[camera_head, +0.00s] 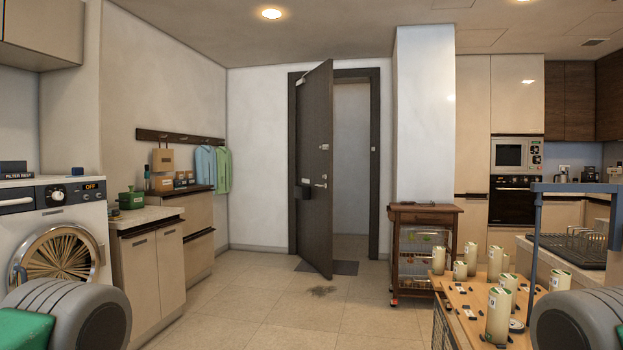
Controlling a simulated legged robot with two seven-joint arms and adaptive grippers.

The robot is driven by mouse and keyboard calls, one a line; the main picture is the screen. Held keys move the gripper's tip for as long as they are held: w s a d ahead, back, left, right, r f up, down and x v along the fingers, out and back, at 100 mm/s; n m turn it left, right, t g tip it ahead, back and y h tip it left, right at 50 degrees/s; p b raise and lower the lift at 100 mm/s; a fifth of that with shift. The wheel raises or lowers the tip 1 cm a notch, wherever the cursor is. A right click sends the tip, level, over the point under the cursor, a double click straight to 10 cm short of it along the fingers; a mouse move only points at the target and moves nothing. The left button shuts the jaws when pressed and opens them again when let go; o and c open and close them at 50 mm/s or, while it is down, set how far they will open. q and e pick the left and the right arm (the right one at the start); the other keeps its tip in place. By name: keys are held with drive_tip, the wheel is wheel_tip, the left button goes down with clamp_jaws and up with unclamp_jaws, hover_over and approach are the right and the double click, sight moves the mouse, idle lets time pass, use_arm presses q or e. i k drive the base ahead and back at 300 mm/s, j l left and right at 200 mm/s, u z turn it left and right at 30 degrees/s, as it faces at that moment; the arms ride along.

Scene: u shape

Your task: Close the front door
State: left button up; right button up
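The front door (315,172) is a dark grey-brown panel standing ajar in its dark frame (374,150) at the far wall. It is swung into the room, and a pale space shows through the gap to its right. A lever handle (320,185) and a dark box (305,190) sit at about mid height on the door. Large grey rounded parts of my own body show at the lower left and lower right corners. Neither gripper's fingers can be seen.
A washing machine (58,225) and low cabinets (150,270) line the left. A wooden cart (425,215) stands right of the doorway. A wooden-topped table (465,310) with several pale cylinders fills the lower right. The tiled floor (270,310) in the middle is open; a dark mat (345,267) lies by the door.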

sight(314, 95)
drive_tip(key=i+j+u, duration=0.1)
drive_tip(key=i+j, duration=0.2)
drive_tip(key=i, duration=0.15)
drive_tip(key=i+j+u, duration=0.1)
drive_tip(key=i+j, duration=0.2)
drive_tip(key=i, duration=0.2)
drive_tip(key=i+z, duration=0.25)
drive_tip(key=i, duration=0.75)
drive_tip(key=i+z, duration=0.3)
drive_tip(key=i, duration=2.7)
drive_tip(key=i+u, duration=0.15)
drive_tip(key=i, duration=0.85)
drive_tip(key=i+u, duration=0.15)
drive_tip(key=i, duration=0.85)
drive_tip(key=l, duration=0.1)
